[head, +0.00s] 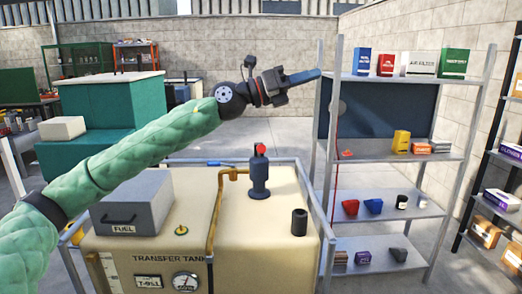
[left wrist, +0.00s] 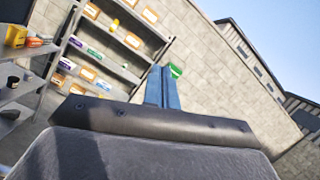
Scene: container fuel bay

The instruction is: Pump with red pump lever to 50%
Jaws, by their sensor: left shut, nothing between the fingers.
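The transfer tank (head: 150,249) is a cream box with a gauge (head: 185,282) on its front; the gauge reading is too small to tell. On its top stands a dark blue pump (head: 259,176) with a small red part (head: 261,149) at its upper end. I cannot tell the pump lever apart from this red part. My left gripper (head: 303,77) is above and a little right of the pump, apart from it, pointing right toward the shelf. Its blue fingers are shut and empty; they also show in the left wrist view (left wrist: 161,87). My right gripper is not in view.
A grey shelf rack (head: 390,160) with boxes and funnels stands close to the right, near my left fingers. A grey fuel box (head: 132,203) and a black cylinder (head: 299,222) are on the tank top. Green cabinets (head: 110,105) stand behind left.

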